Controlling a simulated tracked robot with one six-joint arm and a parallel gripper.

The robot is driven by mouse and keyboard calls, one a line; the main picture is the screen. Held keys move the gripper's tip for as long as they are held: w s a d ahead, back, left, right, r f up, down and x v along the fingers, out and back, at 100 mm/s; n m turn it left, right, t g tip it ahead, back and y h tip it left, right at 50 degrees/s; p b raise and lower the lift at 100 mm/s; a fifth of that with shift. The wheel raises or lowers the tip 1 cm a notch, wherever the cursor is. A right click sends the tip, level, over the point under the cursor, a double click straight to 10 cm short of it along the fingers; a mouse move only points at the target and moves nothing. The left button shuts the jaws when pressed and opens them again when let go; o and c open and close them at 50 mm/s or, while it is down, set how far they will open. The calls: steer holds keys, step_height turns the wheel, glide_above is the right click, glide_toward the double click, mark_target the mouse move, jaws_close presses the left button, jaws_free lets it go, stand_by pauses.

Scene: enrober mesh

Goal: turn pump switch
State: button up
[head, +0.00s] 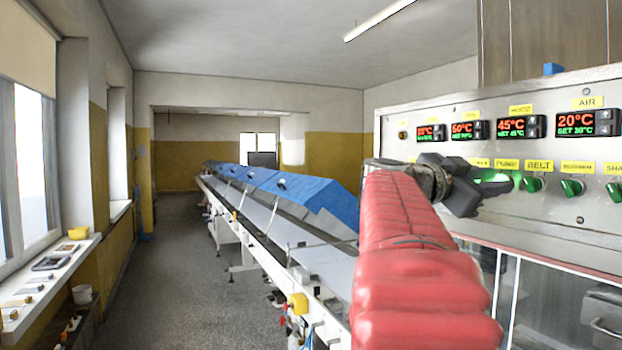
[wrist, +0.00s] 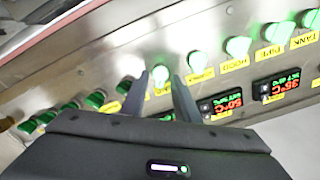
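The pump switch is a green knob under the yellow PUMP label (head: 507,163) on the steel control panel. In the head view my dark gripper (head: 492,190) is at the panel and covers most of that knob. In the wrist view, which is tipped nearly upside down, a bright green knob (wrist: 160,76) shows between the two fingers of my gripper (wrist: 159,92). By its place in the row it appears to be the pump switch. The fingers are apart, one on each side of it. I cannot tell whether they touch it.
The belt knob (head: 532,184) is close on the right, with the blower knob (head: 571,187) beyond. Another knob (wrist: 197,62) is close on the other side. Red-digit displays (head: 524,126) are above the row. A long conveyor with blue covers (head: 300,195) runs away at left.

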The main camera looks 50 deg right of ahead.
jaws_close()
steer(key=shift+n, duration=0.5)
steer(key=n, duration=0.4)
steer(key=shift+w+n, duration=0.15)
steer(key=shift+n, duration=0.15)
steer(key=n, duration=0.6)
steer(key=shift+w+d, duration=0.1)
steer(key=shift+w, duration=0.1)
steer(key=shift+n, duration=0.3)
jaws_free()
